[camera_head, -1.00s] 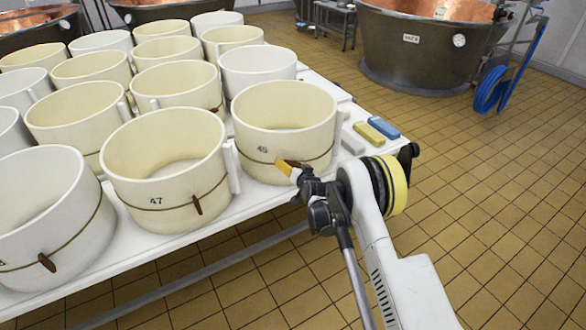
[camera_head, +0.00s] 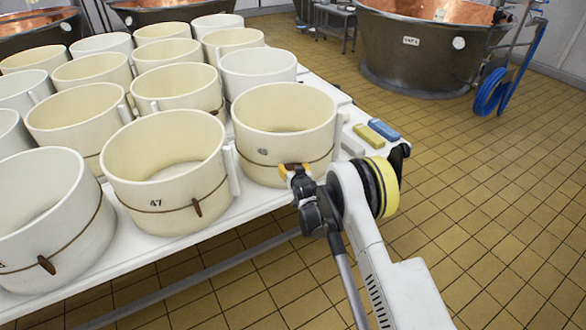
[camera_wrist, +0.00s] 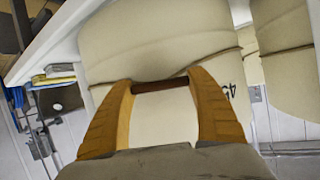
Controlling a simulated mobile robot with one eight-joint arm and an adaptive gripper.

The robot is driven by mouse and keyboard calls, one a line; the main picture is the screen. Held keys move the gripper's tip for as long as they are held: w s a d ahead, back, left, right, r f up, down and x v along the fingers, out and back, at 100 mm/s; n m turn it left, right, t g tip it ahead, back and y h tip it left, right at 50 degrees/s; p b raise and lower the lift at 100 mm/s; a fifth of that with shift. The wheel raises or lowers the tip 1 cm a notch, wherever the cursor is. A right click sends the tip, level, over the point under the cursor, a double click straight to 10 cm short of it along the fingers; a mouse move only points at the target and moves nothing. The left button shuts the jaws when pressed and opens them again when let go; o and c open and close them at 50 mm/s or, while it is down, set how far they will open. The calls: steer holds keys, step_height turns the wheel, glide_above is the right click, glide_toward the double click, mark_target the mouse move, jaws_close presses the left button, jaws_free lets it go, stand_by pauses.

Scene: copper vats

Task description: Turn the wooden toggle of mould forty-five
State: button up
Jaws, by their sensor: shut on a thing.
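Mould forty-five (camera_head: 262,143) is a cream, open-topped round mould at the front right corner of the white table, with a dark cord around it. Its number also shows in the wrist view, where the mould (camera_wrist: 165,115) fills the middle. The wooden toggle (camera_wrist: 162,86) is a dark brown bar lying across between my two orange-brown fingers in the wrist view. My gripper (camera_head: 294,168) is at the mould's front right side, its fingers closed on the two ends of the toggle. In the head view the fingers largely hide the toggle.
Mould 47 (camera_head: 165,172) stands just left, its own toggle hanging on its cord. Several other moulds fill the table (camera_head: 225,215) behind and to the left. Yellow (camera_head: 367,135) and blue (camera_head: 384,130) blocks lie to the right. The tiled floor (camera_head: 480,190) at right is open.

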steer(key=shift+n, duration=0.4)
steer(key=o, duration=1.2)
steer(key=shift+s, duration=0.1)
steer(key=v, duration=1.1)
steer(key=shift+s+a+r, duration=0.1)
steer(key=shift+s+r, duration=0.15)
steer(key=shift+s, duration=0.15)
